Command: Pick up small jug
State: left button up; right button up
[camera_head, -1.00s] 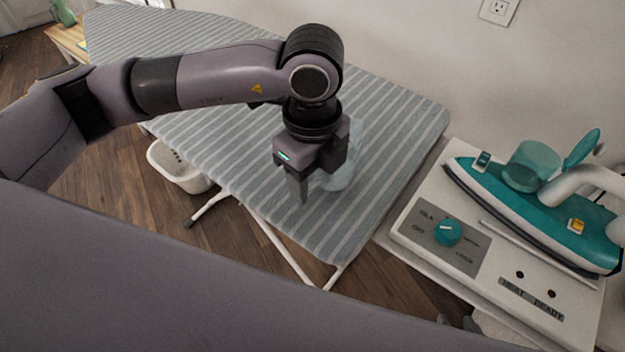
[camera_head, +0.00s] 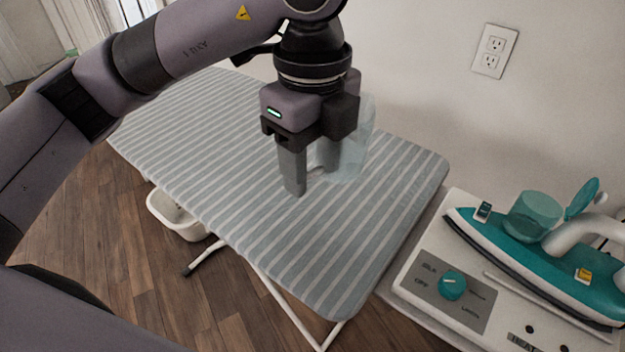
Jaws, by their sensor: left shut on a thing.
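The small jug (camera_head: 355,150) is clear and see-through, with a faint bluish tint. It is partly hidden behind my left gripper (camera_head: 309,180), which points down over the striped ironing board (camera_head: 240,130). My left gripper is shut on the jug, at what looks like its handle side. The jug appears upright and above the board; its exact height is hard to tell. My right gripper does not show.
A teal and white iron (camera_head: 530,245) rests on a white station with a teal dial (camera_head: 452,285) at the right. A wall outlet (camera_head: 494,50) is behind. A white basket (camera_head: 178,215) stands on the wooden floor below the board. Most of the board is bare.

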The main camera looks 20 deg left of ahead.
pick_arm(q)
jog(key=shift+r, duration=2.15)
jog(key=shift+r, duration=0.1)
dwell(1.4)
